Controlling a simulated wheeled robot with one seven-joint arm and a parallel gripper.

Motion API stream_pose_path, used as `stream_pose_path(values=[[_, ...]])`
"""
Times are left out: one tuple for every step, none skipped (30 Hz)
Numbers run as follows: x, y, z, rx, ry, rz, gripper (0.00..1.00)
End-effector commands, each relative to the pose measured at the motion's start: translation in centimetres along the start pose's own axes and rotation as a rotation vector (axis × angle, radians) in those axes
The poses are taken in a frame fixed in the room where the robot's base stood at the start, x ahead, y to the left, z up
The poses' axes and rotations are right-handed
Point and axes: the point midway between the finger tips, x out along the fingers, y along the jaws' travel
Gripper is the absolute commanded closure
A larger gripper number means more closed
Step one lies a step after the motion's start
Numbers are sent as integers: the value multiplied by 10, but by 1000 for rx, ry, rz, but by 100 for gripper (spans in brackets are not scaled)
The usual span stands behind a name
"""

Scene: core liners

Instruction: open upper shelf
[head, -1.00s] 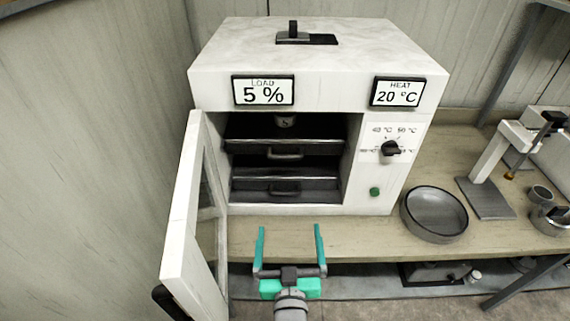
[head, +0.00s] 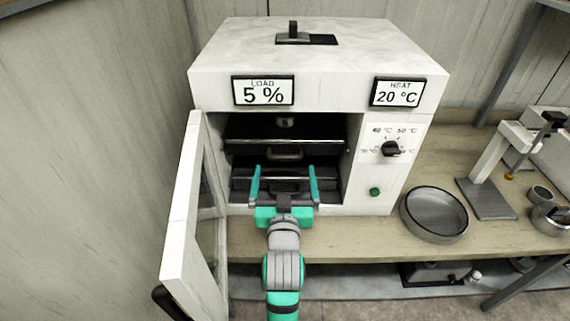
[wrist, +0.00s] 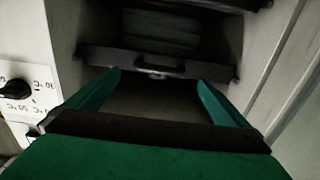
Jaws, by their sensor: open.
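The upper shelf (head: 330,149) is a dark drawer with a bar handle (head: 286,155), inside the open white oven. Its front looks level with the lower shelf's front. The lower shelf (head: 329,188) sits below it, its handle partly hidden by my gripper. My gripper (head: 284,170) is open and empty, its two green fingers pointing into the oven opening below the upper handle. In the wrist view, where the dial's lettering is upside down, a shelf front with a handle (wrist: 160,73) lies ahead between and beyond the fingers (wrist: 158,80); I cannot tell which shelf it is.
The oven door (head: 186,215) stands open on the left, close to my arm. The oven's right panel carries a dial (head: 390,148) and a green button (head: 375,192). A round metal pan (head: 434,214) and a press stand (head: 488,180) are on the bench at right.

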Motion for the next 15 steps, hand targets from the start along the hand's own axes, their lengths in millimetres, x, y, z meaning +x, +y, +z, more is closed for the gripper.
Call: stream_pose_path(values=[[9,0,0,2,0,1,0],[14,0,-1,2,1,1,0],[19,0,0,2,0,1,0],[23,0,0,1,-1,1,0],[27,0,0,1,0,1,0],[31,0,0,1,-1,1,0],[34,0,0,1,-1,0,0],[36,0,0,1,0,0,0],[38,0,0,1,0,0,0],[40,0,0,1,0,0,0],[42,0,0,1,0,0,0],[43,0,0,1,0,0,0],[43,0,0,1,0,0,0],[44,0,0,1,0,0,0],[44,0,0,0,0,0,0]])
